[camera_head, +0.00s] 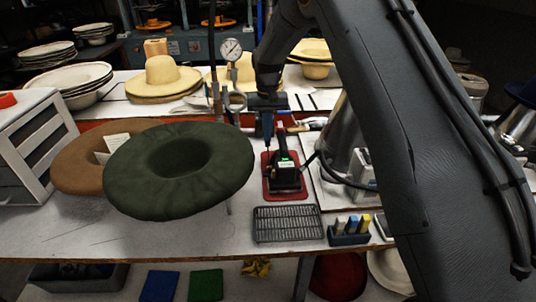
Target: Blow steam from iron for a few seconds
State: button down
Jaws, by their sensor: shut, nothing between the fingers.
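The iron (286,177) is black with a small lit green display. It stands on a red pad (270,191) in the middle of the table. No steam shows around it. My gripper (268,142) comes down from above, just behind and left of the iron's top. Its fingers look closed with nothing in them. They are small and dark here, and I cannot tell whether they touch the iron.
A green hat (221,179) and a brown hat (76,172) lie left of the iron. A metal grate (287,235) and a small tool holder (349,238) lie in front. A pressure gauge (231,49) stands behind. My arm covers the right side.

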jog(key=shift+f+b, duration=0.35)
jog(key=shift+f, duration=0.55)
jog(key=shift+r, duration=0.1)
jog(key=shift+r+p, duration=1.35)
jog(key=shift+r, duration=2.1)
jog(key=shift+s+d+r, duration=0.1)
jog(key=shift+s+d, duration=0.15)
jog(key=r, duration=0.2)
send_over(283, 143)
jog(key=shift+s+f, duration=0.1)
jog(key=shift+f, duration=0.05)
jog(key=s+d, duration=0.3)
jog(key=s, duration=0.6)
jog(key=s+d+t+b, duration=0.1)
jog(key=s+d, duration=0.2)
jog(key=s, duration=0.7)
jog(key=s+d+f, duration=0.1)
jog(key=s+d, duration=0.3)
jog(key=s, duration=0.6)
jog(key=shift+s+b, duration=0.15)
jog(key=shift+b, duration=0.25)
